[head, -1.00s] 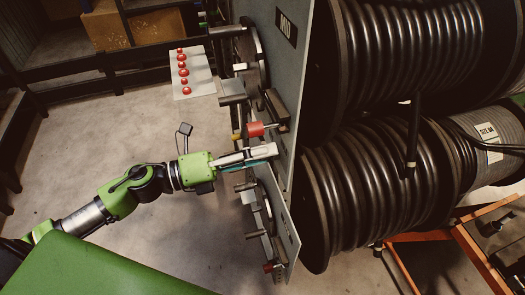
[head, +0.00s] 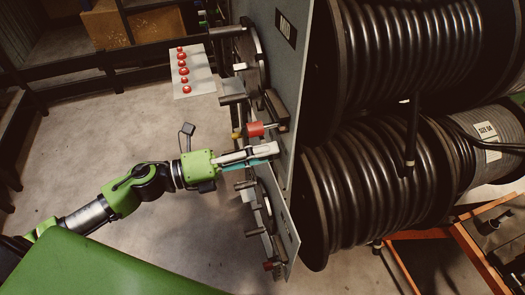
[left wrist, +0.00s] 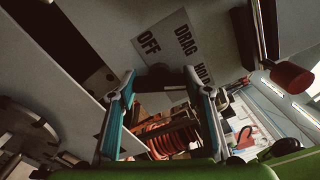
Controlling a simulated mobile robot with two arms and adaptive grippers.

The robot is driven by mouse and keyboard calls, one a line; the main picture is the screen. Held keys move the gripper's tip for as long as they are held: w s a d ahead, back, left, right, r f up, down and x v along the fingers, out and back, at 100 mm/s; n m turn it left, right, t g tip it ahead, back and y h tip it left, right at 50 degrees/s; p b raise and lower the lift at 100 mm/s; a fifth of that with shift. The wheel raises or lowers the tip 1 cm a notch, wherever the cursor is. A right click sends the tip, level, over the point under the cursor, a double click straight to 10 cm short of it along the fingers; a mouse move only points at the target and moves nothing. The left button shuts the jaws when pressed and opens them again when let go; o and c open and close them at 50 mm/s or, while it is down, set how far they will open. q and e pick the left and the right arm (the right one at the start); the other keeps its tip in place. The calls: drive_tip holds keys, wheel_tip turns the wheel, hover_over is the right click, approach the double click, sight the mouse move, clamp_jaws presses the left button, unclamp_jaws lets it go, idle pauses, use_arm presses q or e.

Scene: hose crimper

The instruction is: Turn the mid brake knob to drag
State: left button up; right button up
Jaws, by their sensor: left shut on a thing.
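My left gripper (head: 270,153) reaches from the left to the grey reel panel. Its two teal-padded fingers (left wrist: 160,78) stand apart in the left wrist view, shut on the mid brake knob, which is mostly hidden and hard to make out between the fingertips. A white label plate (left wrist: 165,35) with OFF, DRAG and HOLD lies just beyond the fingers. The knob's setting cannot be read. My right gripper is not in view.
A red knob (head: 255,129) on a dark lever sits close by the fingers; it also shows in the left wrist view (left wrist: 292,77). Large hose reels (head: 370,185) stand behind the panel (head: 290,100). A plate with red buttons (head: 198,72) is at upper left.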

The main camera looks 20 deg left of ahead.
use_arm(q)
drive_tip(key=shift+r+n+p, duration=0.2)
drive_tip(key=shift+n+p, duration=0.65)
drive_tip(key=shift+n, duration=0.35)
drive_tip(key=n+p, duration=0.2)
drive_tip(key=n, duration=0.1)
drive_tip(key=shift+n+p, duration=0.3)
drive_tip(key=n+p, duration=0.2)
drive_tip(key=n, duration=0.2)
drive_tip(key=shift+f+p, duration=0.15)
drive_tip(key=shift+p, duration=0.15)
drive_tip(key=shift+n, duration=0.4)
drive_tip(key=shift+f, duration=0.1)
drive_tip(key=o, duration=1.1)
